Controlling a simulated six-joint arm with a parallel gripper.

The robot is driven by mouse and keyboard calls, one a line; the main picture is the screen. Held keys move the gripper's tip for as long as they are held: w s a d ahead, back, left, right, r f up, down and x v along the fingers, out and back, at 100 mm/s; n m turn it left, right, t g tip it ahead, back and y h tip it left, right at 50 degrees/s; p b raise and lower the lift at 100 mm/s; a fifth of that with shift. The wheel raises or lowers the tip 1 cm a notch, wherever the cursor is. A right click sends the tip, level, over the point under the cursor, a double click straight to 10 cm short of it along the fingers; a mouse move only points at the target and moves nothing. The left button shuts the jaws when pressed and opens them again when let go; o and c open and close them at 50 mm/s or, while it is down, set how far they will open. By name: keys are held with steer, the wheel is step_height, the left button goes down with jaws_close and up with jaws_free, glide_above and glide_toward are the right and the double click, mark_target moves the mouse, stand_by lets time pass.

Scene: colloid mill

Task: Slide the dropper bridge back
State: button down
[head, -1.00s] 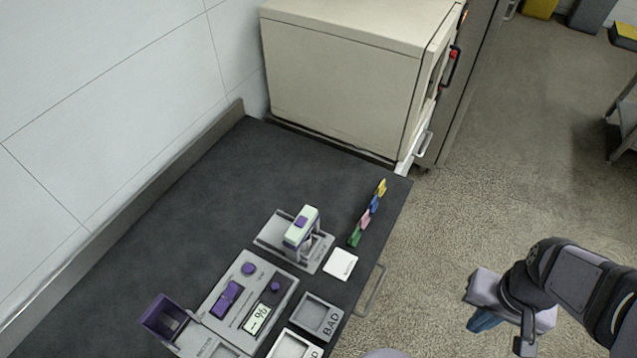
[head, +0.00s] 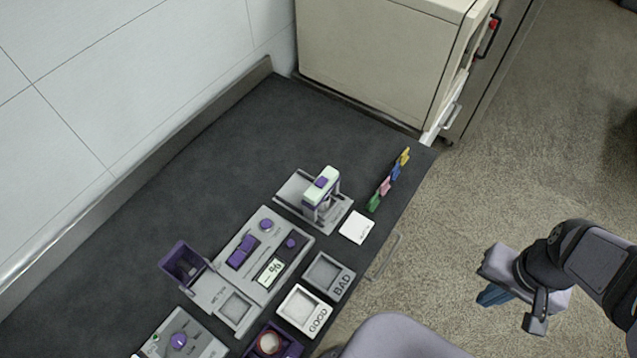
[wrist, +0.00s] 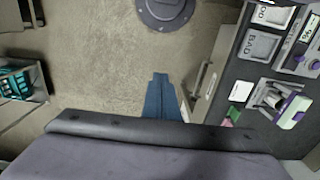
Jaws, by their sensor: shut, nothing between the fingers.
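The dropper bridge (head: 322,187) is a pale-topped arch with purple parts, standing upright on a grey rail base (head: 292,187) on the dark bench. It also shows at the right of the wrist view (wrist: 296,113). My gripper (head: 488,297) is off the bench to the right, over the floor and well apart from the bridge. In the wrist view its blue fingers (wrist: 160,98) are together with nothing between them.
A grey control unit with a display (head: 271,271), a BAD tray (head: 333,270) and a GOOD tray (head: 308,310) stand in front of the bridge. A white card (head: 355,229) and colored tabs (head: 386,186) lie to its right. The bench behind is clear.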

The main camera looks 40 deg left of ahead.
steer(key=c, duration=1.7)
jaws_free()
steer(key=shift+w+a, duration=0.1)
steer(key=shift+w, duration=0.05)
steer(key=o, duration=1.5)
steer(key=w+a, duration=0.1)
steer(key=w+a+n, duration=0.1)
steer(key=w, duration=0.1)
steer(key=w+a+n, duration=0.1)
steer(key=shift+w+a+r+b, duration=0.1)
steer(key=shift+w+r+b, duration=0.1)
steer(key=shift+r+b, duration=0.15)
steer(key=shift+o, duration=1)
steer(key=w+a+n, duration=0.2)
steer(key=a, duration=0.1)
steer(key=shift+w+r, duration=0.1)
steer(key=shift+w, duration=0.25)
steer(key=n+b, duration=0.3)
steer(key=n, duration=1.1)
glide_above(322, 181)
step_height(322, 181, down, 3)
steer(key=shift+d+f, duration=0.15)
steer(key=shift+f, duration=0.05)
steer(key=shift+s+a, duration=0.15)
steer(key=shift+a, duration=0.05)
steer(key=shift+f+p, duration=1.35)
steer(key=shift+f, duration=2.3)
